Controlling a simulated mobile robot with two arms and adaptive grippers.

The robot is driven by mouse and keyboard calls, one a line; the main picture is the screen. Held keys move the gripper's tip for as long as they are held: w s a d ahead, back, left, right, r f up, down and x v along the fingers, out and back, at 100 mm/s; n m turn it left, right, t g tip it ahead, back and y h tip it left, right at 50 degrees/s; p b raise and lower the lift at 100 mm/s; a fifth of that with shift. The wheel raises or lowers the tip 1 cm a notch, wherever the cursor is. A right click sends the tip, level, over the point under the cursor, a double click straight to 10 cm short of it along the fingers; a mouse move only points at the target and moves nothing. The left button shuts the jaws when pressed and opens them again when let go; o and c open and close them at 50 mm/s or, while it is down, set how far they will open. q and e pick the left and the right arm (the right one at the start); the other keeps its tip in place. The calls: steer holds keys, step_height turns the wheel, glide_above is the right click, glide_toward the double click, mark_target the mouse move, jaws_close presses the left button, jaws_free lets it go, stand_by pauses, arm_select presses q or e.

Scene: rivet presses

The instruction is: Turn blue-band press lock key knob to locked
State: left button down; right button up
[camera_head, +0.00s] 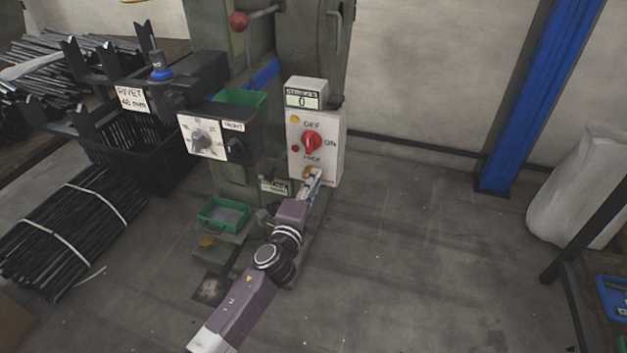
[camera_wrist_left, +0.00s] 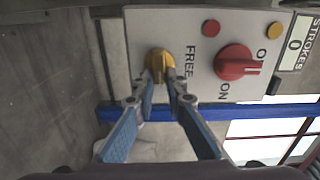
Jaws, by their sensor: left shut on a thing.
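The press (camera_head: 320,50) is grey-green, with a blue band (camera_head: 265,74) partly hidden behind its boxes. Its white control panel (camera_head: 331,160) carries a yellow lock key knob (camera_head: 307,172) at the bottom. In the left wrist view the yellow knob (camera_wrist_left: 157,58) is close, with the word FREE beside it. My left gripper (camera_head: 313,178) reaches the panel from below, its fingertips shut on the knob. In the left wrist view both fingers (camera_wrist_left: 160,82) meet at the knob's grip. The fingers partly hide the knob and any lettering beneath them. My right gripper is not in view.
A red selector (camera_head: 311,142) marked OFF and ON sits above the knob, under a STROKES counter (camera_head: 303,99) reading 0. A dial box (camera_head: 215,137) stands to the left. A green tray (camera_head: 223,214) is below.

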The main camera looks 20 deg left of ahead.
arm_select(q)
steer(key=shift+f+m, duration=0.1)
steer(key=shift+m, duration=0.2)
stand_by(0.4)
steer(key=c, duration=2)
jaws_free()
steer(key=shift+o, duration=0.2)
steer(key=s, duration=1.2)
steer(key=shift+a, duration=0.15)
